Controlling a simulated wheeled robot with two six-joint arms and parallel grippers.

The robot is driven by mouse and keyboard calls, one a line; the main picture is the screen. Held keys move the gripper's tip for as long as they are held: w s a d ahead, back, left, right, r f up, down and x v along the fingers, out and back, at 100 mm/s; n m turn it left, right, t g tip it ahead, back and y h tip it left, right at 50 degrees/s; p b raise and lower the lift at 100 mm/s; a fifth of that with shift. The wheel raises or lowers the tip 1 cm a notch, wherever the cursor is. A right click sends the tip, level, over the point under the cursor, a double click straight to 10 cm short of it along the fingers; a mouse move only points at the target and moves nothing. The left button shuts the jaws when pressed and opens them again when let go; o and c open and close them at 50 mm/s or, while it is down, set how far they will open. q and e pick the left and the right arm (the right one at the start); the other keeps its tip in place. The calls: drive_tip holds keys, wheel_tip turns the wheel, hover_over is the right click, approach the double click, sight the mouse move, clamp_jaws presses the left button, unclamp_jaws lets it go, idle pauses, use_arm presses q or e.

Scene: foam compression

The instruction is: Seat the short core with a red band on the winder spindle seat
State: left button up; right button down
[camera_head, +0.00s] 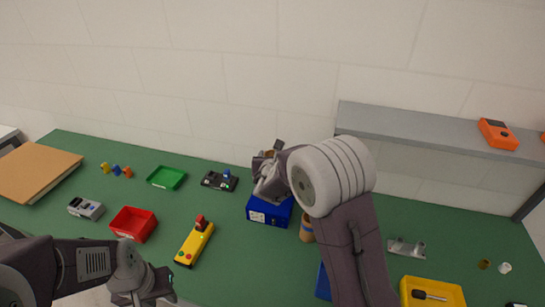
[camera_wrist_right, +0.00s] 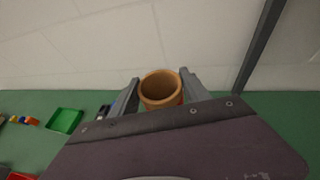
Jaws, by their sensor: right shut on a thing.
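My right gripper (camera_head: 268,163) is shut on a short tan hollow core (camera_wrist_right: 160,89), seen in the right wrist view upright between the two fingers, open end up. Another tan core (camera_head: 306,230) with a dark band stands just right of the box, partly behind my right arm. My left gripper (camera_head: 150,290) is low at the left; its jaw opening is unclear.
On the green table are a red tray (camera_head: 133,224), a green tray (camera_head: 166,178), a yellow control box (camera_head: 194,243), a black device (camera_head: 219,181) and a yellow bin (camera_head: 432,291). A grey shelf (camera_head: 420,128) overhangs the back right. Small cylinders (camera_head: 504,268) stand far right.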

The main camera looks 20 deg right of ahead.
drive_tip(key=shift+r, duration=0.1)
idle(0.3)
drive_tip(key=shift+b, duration=0.4)
drive_tip(key=shift+f+b, duration=4.05)
drive_tip(key=shift+b, duration=0.5)
drive_tip(key=shift+c, duration=2.3)
unclamp_jaws()
drive_tip(key=v, duration=0.9)
drive_tip(key=shift+b, duration=0.35)
